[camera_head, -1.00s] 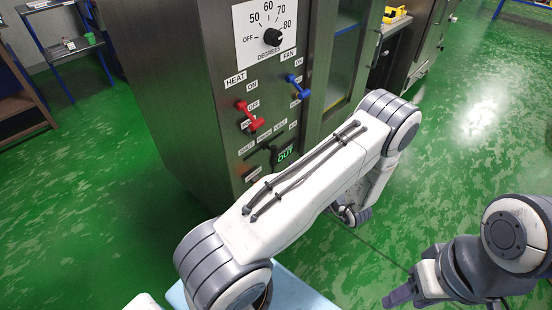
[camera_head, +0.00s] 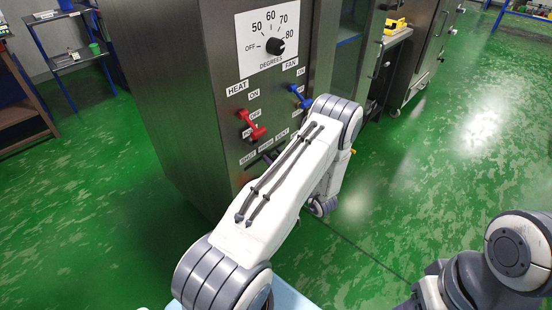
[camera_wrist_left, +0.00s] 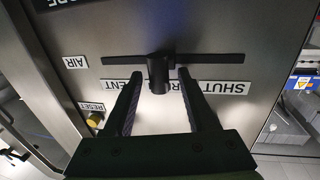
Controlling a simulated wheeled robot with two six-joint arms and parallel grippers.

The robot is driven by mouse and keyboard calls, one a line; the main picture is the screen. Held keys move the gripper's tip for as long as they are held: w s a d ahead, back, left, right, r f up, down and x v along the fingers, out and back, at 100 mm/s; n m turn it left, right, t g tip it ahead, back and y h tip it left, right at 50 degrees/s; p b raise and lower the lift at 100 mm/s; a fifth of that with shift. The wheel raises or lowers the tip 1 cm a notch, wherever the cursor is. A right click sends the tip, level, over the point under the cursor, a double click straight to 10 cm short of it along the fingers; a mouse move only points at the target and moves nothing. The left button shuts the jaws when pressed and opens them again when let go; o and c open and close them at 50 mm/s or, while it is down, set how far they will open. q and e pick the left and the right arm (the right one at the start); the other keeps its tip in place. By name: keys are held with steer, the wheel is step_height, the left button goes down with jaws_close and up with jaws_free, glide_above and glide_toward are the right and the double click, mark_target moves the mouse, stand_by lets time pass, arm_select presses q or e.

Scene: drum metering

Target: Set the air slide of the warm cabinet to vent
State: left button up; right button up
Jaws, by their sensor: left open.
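The warm cabinet (camera_head: 165,100) stands at the upper middle of the head view. In the left wrist view, upside down, its air slide is a dark knob (camera_wrist_left: 158,76) on a long slot (camera_wrist_left: 215,60), somewhat left of the slot's middle. The SHUT label (camera_wrist_left: 228,87) is at the right; another label (camera_wrist_left: 113,86) at the left is partly covered by a finger. The AIR label (camera_wrist_left: 75,62) is beyond the slot's left end. My left gripper (camera_wrist_left: 160,80) is open, one finger on each side of the knob; contact is not clear. In the head view my arm hides it.
The red HEAT lever (camera_head: 251,125), blue FAN lever (camera_head: 300,97) and degrees dial knob (camera_head: 277,46) sit above the slide. A yellow reset button (camera_wrist_left: 94,119) is near the left finger. Green floor (camera_head: 400,200) is open at the right.

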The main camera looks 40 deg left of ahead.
arm_select(q)
jaws_close()
stand_by(1.4)
